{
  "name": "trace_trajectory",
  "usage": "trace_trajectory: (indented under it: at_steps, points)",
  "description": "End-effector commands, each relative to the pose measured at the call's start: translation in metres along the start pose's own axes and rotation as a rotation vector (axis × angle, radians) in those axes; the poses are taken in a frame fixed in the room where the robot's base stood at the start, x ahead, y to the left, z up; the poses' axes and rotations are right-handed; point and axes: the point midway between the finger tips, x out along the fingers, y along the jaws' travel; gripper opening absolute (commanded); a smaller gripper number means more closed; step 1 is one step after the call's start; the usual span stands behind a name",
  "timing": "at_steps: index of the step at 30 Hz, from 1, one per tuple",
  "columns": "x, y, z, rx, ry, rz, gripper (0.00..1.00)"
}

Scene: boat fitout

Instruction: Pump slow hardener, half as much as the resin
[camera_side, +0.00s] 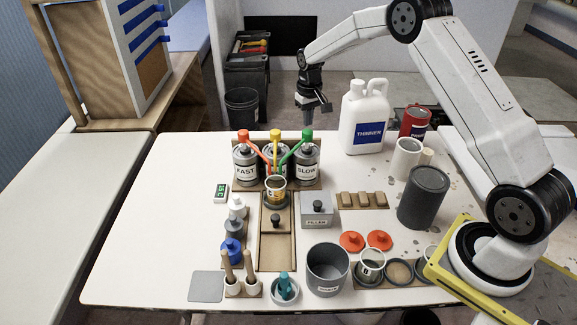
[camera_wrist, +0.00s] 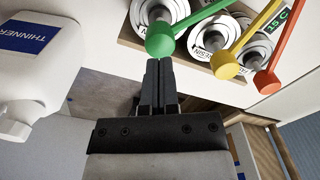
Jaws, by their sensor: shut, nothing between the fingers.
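The SLOW can (camera_side: 307,170) stands at the right of a row of three pump cans, with a green pump head (camera_side: 306,135) on top. The green head also shows in the wrist view (camera_wrist: 160,42). The resin can, in the middle, has a yellow head (camera_side: 276,133); the FAST can (camera_side: 244,168) has a red one. A cup (camera_side: 276,186) stands in front of the middle can, under the joined spouts; its contents are unclear. My gripper (camera_side: 309,121) is shut and empty, pointing down just above the green head. I cannot tell whether it touches.
A white THINNER jug (camera_side: 364,120) stands right of the cans. Pots and brushes (camera_side: 240,275) fill the front.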

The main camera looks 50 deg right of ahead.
Motion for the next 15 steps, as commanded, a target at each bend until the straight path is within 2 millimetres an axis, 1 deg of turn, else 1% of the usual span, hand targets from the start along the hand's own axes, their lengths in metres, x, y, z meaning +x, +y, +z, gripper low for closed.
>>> trace_trajectory:
  at_steps: [15]
  points:
    - [0.0042, 0.0000, 0.0001, 0.000, -0.001, 0.000, 0.00]
